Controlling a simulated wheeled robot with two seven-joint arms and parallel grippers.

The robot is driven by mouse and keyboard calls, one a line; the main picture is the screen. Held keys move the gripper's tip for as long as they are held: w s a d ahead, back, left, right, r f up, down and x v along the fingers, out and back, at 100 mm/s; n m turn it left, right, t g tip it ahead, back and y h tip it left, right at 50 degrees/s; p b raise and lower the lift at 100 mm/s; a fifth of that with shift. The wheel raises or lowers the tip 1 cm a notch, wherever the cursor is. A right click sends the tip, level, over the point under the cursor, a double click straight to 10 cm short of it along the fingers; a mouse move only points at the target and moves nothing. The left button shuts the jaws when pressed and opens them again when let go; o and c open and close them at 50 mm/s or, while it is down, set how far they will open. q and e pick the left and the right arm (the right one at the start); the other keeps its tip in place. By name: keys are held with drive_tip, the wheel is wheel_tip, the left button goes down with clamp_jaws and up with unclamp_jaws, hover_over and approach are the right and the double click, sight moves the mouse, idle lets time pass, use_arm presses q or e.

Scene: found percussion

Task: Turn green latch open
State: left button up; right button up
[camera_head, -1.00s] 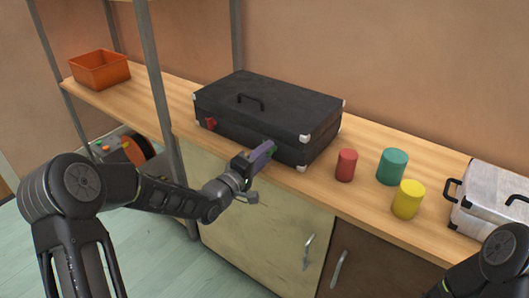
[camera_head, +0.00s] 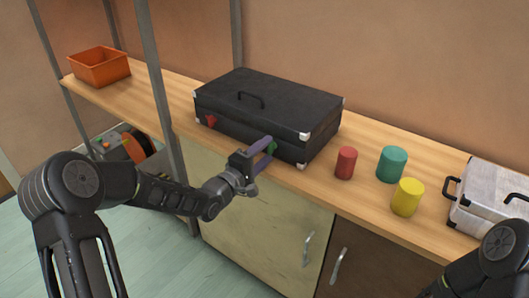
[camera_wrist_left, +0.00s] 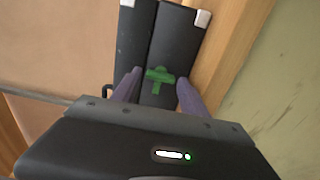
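A black case (camera_head: 262,106) with metal corners lies flat on the wooden counter, its latched front facing me. The green latch (camera_wrist_left: 159,77) shows in the left wrist view as a T-shaped piece on the case front. In the head view only a bit of the green latch (camera_head: 272,148) shows between my fingers. My left gripper (camera_head: 265,149) is open at the case front, its two purple fingers (camera_wrist_left: 157,90) on either side of the latch with gaps showing. A red latch (camera_head: 211,122) is at the left of the case front. My right gripper is out of view.
Red (camera_head: 346,163), teal (camera_head: 391,164) and yellow (camera_head: 407,197) cylinders stand right of the case. A silver case (camera_head: 490,198) is at the far right, an orange bin (camera_head: 99,66) at the far left. A shelf post (camera_head: 160,90) rises left of the case.

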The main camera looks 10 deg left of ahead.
use_arm(q)
drive_tip(key=shift+o, duration=0.9)
